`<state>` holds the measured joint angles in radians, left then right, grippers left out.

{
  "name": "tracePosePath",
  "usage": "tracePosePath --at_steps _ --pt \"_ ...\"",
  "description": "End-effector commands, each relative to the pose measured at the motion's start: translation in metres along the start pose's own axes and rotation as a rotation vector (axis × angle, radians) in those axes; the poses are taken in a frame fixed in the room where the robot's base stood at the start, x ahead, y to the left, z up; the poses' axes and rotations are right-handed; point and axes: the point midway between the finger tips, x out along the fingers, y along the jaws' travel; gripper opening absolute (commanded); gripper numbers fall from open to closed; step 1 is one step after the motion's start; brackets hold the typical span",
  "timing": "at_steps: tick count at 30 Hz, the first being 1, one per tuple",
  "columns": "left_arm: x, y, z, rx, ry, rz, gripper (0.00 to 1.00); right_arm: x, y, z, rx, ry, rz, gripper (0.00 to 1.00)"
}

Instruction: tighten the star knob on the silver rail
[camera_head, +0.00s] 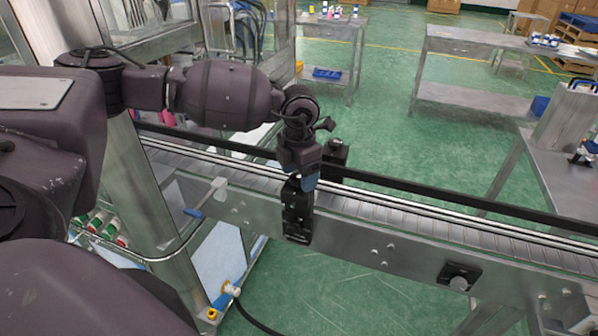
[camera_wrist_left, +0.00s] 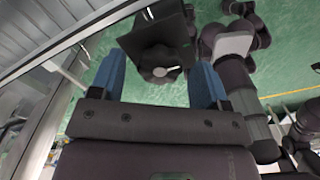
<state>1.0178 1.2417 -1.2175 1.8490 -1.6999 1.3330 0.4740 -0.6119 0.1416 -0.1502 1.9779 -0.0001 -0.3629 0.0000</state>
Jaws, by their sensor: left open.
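The silver rail (camera_head: 370,232) is the metal side of a conveyor running across the head view. A black bracket (camera_head: 297,208) is mounted on it, below my left gripper (camera_head: 306,182). In the left wrist view, a dark star knob (camera_wrist_left: 160,74) on a black plate (camera_wrist_left: 152,36) shows between the two blue fingers of my left gripper (camera_wrist_left: 160,64). The fingers are open, with a gap to the knob on each side; I cannot tell how deep it sits between them. In the head view the knob is hidden by the gripper and bracket. My right gripper is not in view.
Another black plate with a grey round knob (camera_head: 459,281) is on the rail to the right. A black guide bar (camera_head: 440,195) runs along the conveyor's far side. A metal table (camera_head: 575,170) stands at right. Green floor (camera_head: 385,110) lies open behind.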

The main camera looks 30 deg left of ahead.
Motion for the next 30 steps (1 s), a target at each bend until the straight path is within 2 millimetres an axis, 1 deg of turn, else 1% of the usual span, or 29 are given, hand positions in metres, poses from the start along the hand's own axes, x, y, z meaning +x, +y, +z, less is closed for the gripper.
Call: tracePosePath --at_steps 3,4,12,13,14,23,30 --pt "0.000 0.000 0.000 0.000 0.000 0.000 0.70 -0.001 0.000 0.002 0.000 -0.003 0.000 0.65" --pt "0.000 0.000 0.000 0.000 0.000 0.000 0.68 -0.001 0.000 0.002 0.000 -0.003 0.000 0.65" --pt "0.000 0.000 0.000 0.000 0.000 0.000 0.27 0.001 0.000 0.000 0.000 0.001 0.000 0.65" --pt "0.000 0.000 0.000 0.000 0.000 0.000 0.22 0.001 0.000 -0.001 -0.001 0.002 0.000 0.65" --pt "0.000 0.000 0.000 0.000 0.000 0.000 0.20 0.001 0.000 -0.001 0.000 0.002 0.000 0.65" --pt "0.001 0.000 0.000 0.042 -0.001 0.000 0.20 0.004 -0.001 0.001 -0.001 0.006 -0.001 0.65" --pt "0.002 0.001 0.000 0.184 -0.001 0.000 0.20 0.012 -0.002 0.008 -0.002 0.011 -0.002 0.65"
